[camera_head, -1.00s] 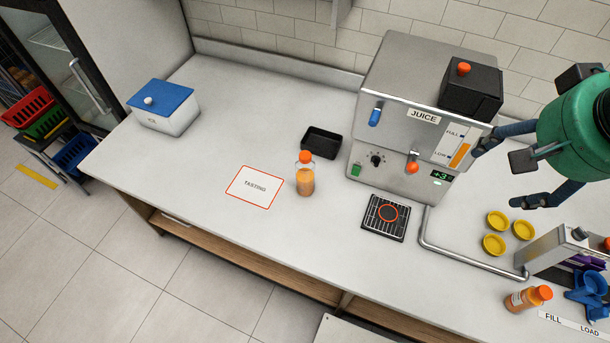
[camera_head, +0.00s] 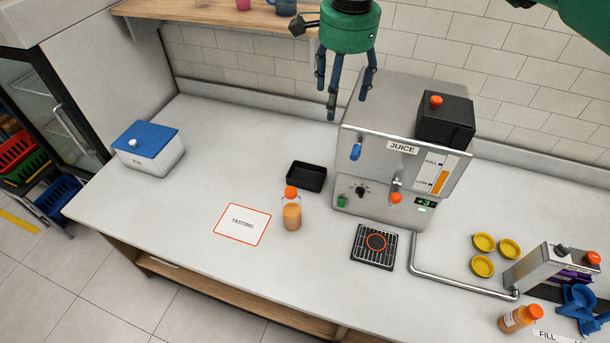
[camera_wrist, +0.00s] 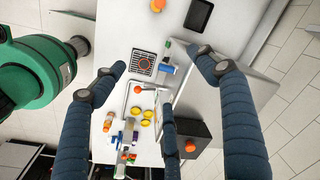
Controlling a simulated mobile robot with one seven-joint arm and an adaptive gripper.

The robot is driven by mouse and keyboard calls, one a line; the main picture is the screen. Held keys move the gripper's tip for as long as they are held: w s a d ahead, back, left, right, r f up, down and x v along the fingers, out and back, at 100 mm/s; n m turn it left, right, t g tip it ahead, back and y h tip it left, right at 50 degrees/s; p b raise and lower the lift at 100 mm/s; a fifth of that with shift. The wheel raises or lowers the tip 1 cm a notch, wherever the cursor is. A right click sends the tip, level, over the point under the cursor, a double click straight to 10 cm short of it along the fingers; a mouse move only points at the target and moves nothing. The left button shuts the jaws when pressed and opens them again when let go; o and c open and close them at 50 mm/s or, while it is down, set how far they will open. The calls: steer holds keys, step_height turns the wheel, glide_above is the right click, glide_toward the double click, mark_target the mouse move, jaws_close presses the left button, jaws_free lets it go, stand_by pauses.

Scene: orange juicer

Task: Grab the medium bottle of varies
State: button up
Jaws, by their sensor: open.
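A clear bottle of orange juice with an orange cap (camera_head: 292,212) stands upright on the counter, right of the "TASTING" card. Its orange cap shows at the top edge of the wrist view (camera_wrist: 158,5). I cannot tell which one is medium. My gripper (camera_head: 345,95) is open and empty, its several blue fingers pointing down near the top left of the juice machine, high above the counter. Its fingers frame the wrist view (camera_wrist: 163,62).
The steel juice machine (camera_head: 390,170) stands at the back, with a grated drip tray (camera_head: 374,247) before it. A black tray (camera_head: 307,176) lies behind the first bottle. A blue-lidded box (camera_head: 150,150) is at left. Yellow cups (camera_head: 483,266) are right. The left counter is mostly clear.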

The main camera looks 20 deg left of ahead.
steer(key=m+g, duration=0.1)
glide_above(290, 190)
step_height(290, 190, down, 4)
steer(key=f, duration=0.1)
steer(key=shift+m+h, duration=0.3)
step_height(290, 190, down, 26)
steer(key=shift+a+f, duration=0.1)
steer(key=shift+f, duration=0.3)
steer(key=shift+f, duration=0.1)
step_height(290, 190, down, 8)
steer(key=shift+f, duration=0.15)
steer(key=shift+f, duration=0.1)
steer(key=shift+s+d+f+b, duration=0.15)
steer(key=shift+f+b, duration=0.15)
steer(key=shift+f, duration=1)
steer(key=shift+d+f+b, duration=0.1)
steer(key=shift+f+b, duration=0.2)
steer(key=shift+f, duration=0.95)
